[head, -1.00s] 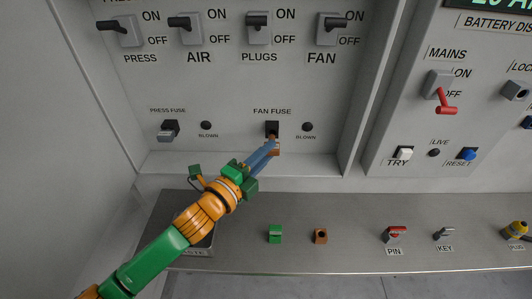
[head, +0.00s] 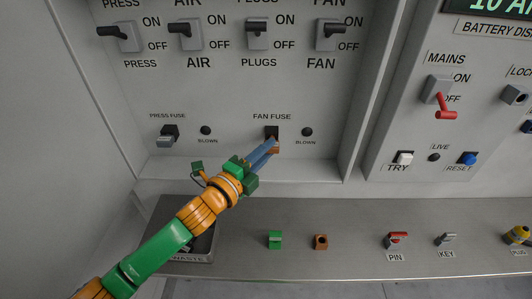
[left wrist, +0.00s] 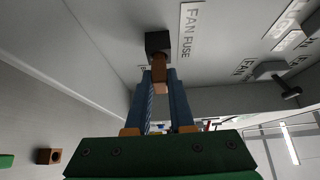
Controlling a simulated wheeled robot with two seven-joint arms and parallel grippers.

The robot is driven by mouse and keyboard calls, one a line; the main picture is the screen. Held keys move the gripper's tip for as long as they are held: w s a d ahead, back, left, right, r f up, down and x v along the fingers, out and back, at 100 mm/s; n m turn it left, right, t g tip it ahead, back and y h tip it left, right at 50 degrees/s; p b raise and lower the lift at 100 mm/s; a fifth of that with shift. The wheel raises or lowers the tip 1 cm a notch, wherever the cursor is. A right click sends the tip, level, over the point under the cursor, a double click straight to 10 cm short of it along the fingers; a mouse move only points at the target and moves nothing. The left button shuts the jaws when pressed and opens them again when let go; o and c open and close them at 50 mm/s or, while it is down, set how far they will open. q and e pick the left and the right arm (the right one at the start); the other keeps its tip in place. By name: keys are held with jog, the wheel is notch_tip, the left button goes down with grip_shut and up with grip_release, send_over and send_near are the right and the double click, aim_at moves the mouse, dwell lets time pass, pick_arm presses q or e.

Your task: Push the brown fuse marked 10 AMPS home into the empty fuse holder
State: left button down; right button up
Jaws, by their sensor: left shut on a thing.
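The fan fuse holder (head: 271,132) is a black socket under the FAN FUSE label; it also shows in the left wrist view (left wrist: 157,41). My left gripper (head: 270,148) is shut on a brown fuse (left wrist: 160,70) right in front of that holder. The fuse's far end meets the holder's mouth and lines up with it in the left wrist view. I cannot tell how deep it sits. Its marking is not readable, and in the head view the fingers hide most of it. My right gripper is not in view.
A green fuse (head: 275,239) and another brown block (head: 320,242) stand on the metal shelf (head: 360,225). The press fuse holder (head: 169,132) holds a grey fuse. A waste tray (head: 192,258) lies partly under my left arm. A ledge (head: 315,166) runs below the holders.

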pick_arm(q)
jog(key=shift+w, duration=0.65)
jog(key=c, duration=0.7)
grip_release()
jog(key=b+v, duration=0.1)
jog(key=v, duration=0.6)
